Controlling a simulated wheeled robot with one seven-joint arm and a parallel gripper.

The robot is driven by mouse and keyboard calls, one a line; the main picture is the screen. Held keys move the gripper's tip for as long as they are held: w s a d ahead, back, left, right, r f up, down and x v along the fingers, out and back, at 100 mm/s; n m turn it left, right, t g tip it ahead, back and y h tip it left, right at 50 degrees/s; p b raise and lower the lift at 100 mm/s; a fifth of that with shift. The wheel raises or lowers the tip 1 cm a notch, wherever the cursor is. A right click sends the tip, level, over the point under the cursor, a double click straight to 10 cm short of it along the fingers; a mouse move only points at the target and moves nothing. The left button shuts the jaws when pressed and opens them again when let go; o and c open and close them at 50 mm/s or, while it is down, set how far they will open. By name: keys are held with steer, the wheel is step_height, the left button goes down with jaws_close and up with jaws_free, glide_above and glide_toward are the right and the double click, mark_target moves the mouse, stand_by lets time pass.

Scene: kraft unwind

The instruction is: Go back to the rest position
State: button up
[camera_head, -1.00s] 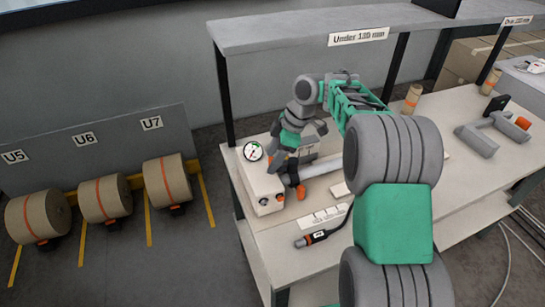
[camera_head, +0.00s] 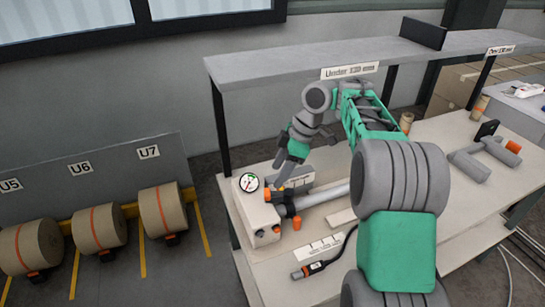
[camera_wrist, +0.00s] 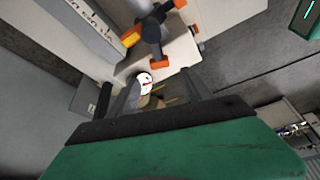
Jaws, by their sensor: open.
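My gripper (camera_head: 281,170) is near the left end of the workbench (camera_head: 335,270), beside and above the white box with a round gauge (camera_head: 253,213). In the wrist view my gripper (camera_wrist: 155,88) shows two dark fingers spread apart with nothing held between them. The gauge face (camera_wrist: 143,80) lies beyond the gap between the fingers. A grey bar with a dark and orange fitting (camera_head: 291,206) runs right from the box, behind my arm. My gripper's exact height over the box cannot be told.
A grey shelf (camera_head: 290,64) on dark posts stands over the back of the bench, close to my arm. A handheld tool (camera_head: 315,268) lies at the front. Grey cylinders (camera_head: 470,165) lie at the right.

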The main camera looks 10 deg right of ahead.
steer(key=s+a+r+m+t+h, duration=0.2)
steer(key=s+r+m, duration=0.2)
steer(key=s+m, duration=0.55)
steer(key=s+d+f+m+h, duration=0.1)
steer(key=s+d+f+m, duration=0.1)
steer(key=s, duration=0.4)
steer(key=s+d+f+m+t+h, duration=0.1)
steer(key=s+d+f+m, duration=0.1)
steer(key=s+m, duration=0.3)
steer(key=shift+s+d+f+t, duration=0.3)
steer(key=shift+s+d, duration=0.15)
steer(key=shift+s, duration=0.25)
